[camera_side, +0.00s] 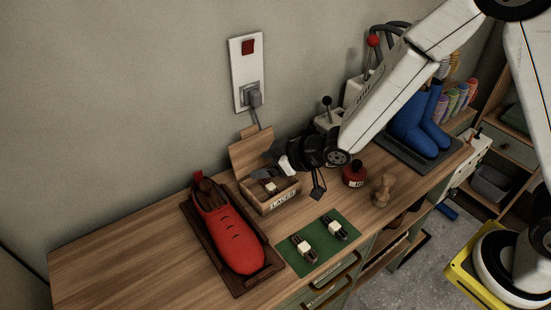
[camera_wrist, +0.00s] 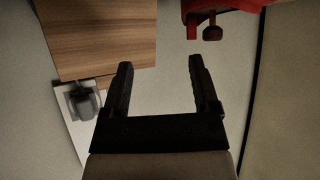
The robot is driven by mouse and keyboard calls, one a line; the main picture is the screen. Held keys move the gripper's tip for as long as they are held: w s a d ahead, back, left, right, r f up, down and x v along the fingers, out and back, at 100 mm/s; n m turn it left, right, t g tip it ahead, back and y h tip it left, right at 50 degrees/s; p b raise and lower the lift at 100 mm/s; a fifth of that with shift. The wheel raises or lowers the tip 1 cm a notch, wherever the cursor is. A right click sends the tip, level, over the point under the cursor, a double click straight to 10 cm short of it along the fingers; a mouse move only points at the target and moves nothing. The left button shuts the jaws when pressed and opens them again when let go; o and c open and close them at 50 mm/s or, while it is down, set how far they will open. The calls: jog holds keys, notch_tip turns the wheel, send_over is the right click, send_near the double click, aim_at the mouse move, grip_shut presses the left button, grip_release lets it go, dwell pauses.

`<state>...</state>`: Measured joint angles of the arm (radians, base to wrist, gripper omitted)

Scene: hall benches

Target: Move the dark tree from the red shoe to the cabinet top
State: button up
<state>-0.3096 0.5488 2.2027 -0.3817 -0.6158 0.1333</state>
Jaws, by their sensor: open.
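The red shoe (camera_side: 238,240) lies on a dark wooden tray on the bench. The dark tree (camera_side: 206,189) sits in the shoe's opening at its far end, mostly hidden inside. In the wrist view the red shoe (camera_wrist: 228,5) is cut off by the top edge, and the dark tree's knob (camera_wrist: 212,31) sticks out of it. My gripper (camera_side: 290,172) is open and empty, above the laces box and to the right of the shoe. Its open fingers also show in the wrist view (camera_wrist: 160,66), apart from the tree. The cabinet top (camera_side: 120,266) appears to be the wooden surface around the tray.
The open laces box (camera_side: 272,200) stands below my gripper. A green mat (camera_side: 318,241) holds small pale-and-dark pieces. A red jar (camera_side: 354,174) and a light wooden figure (camera_side: 382,190) stand to the right, with blue boots (camera_side: 412,125) beyond. The bench's left part is clear.

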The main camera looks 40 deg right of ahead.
jog(key=s+d+r+m+g+h, duration=0.2)
jog(key=s+d+m+g+h, duration=0.4)
jog(key=s+d, duration=1.1)
jog(key=shift+s+d+r+m+g, duration=0.15)
jog(key=shift+d+m+g, duration=0.35)
jog(key=shift+d, duration=0.25)
jog(key=shift+c, duration=1.1)
